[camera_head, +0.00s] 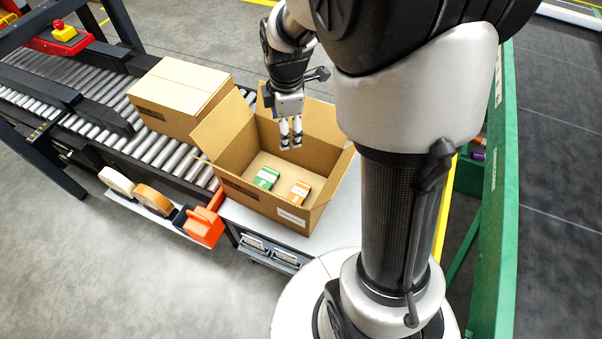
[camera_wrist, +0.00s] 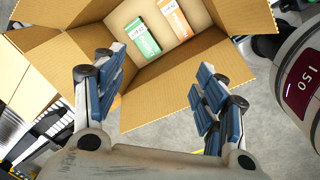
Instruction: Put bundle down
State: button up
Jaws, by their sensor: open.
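An open cardboard box (camera_head: 236,192) stands on a light table with its flaps spread. A green bundle (camera_head: 266,178) and an orange bundle (camera_head: 299,193) lie apart on the floor of the box. In the wrist view the green bundle (camera_wrist: 142,38) and the orange bundle (camera_wrist: 175,19) lie side by side at the top of the picture. My gripper (camera_head: 291,146) is over the box's far part, pointing down. In the wrist view my gripper (camera_wrist: 155,85) has its blue-padded fingers wide apart with nothing between them.
A closed carton (camera_head: 180,93) sits on the roller conveyor (camera_head: 105,128) left of the box. Tape rolls (camera_head: 153,199) and an orange tape dispenser (camera_head: 204,226) hang at the table's left side. A green frame (camera_head: 497,200) stands at right, beyond my arm.

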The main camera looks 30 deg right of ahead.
jog(key=s+a+r+m+t, duration=0.1)
jog(key=s+a+r+m, duration=0.1)
jog(key=s+r+m, duration=0.2)
jog(key=s+a+r+m+t, duration=0.1)
jog(key=s+a+r+m, duration=0.2)
jog(key=s+m, duration=0.3)
jog(key=s+a+r+m, duration=0.2)
jog(key=s+r+m, duration=0.3)
jog(key=s, duration=0.6)
jog(key=shift+s+a+r+t, duration=0.35)
jog(key=shift+r+t, duration=0.05)
jog(key=shift+r, duration=0.05)
jog(key=shift+c, duration=0.2)
